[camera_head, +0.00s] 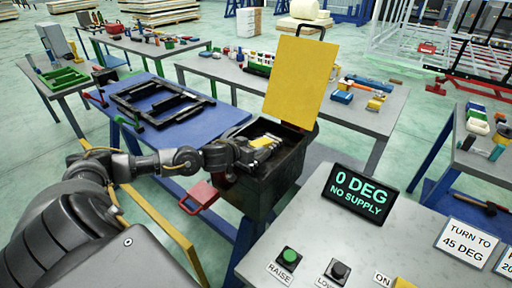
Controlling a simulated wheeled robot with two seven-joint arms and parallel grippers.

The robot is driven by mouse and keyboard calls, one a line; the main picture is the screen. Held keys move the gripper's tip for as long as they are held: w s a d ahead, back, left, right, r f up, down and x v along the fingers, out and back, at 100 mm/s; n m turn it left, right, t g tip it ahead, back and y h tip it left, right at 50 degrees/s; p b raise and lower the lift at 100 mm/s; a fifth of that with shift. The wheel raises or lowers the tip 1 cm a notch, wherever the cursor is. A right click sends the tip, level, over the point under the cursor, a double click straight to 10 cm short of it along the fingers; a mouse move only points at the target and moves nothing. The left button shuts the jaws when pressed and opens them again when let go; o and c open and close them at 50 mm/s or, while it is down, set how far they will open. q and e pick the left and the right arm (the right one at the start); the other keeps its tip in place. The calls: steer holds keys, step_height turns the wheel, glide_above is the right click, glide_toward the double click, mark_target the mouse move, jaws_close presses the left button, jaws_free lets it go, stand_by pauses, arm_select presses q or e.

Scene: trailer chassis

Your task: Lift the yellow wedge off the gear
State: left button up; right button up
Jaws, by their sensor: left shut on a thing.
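My left arm reaches in from the left, and its left gripper (266,142) is over the open top of a dark box (262,192). It is shut on a small yellow piece, which looks like the yellow wedge (261,142). The gripper covers much of the piece, and its exact shape is too small to tell. I cannot make out the gear; the gripper and the box walls hide much of the inside. I cannot tell whether the wedge touches anything below. My right gripper is not in view.
A yellow panel (299,80) stands upright behind the box. A red handle (198,197) sticks out at its front left. A grey console (300,240) at the right carries buttons and a display (359,194) reading "0 DEG NO SUPPLY". A blue table (205,135) holds a black frame (160,102).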

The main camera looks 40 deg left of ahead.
arm_select(q)
steer(key=shift+r, duration=0.65)
steer(key=s+d+r+p, duration=0.2)
steer(key=s+d+r, duration=0.3)
steer(key=s+r, duration=0.6)
steer(key=shift+v, duration=1)
steer(key=shift+s+d, duration=0.1)
steer(key=shift+d, duration=0.15)
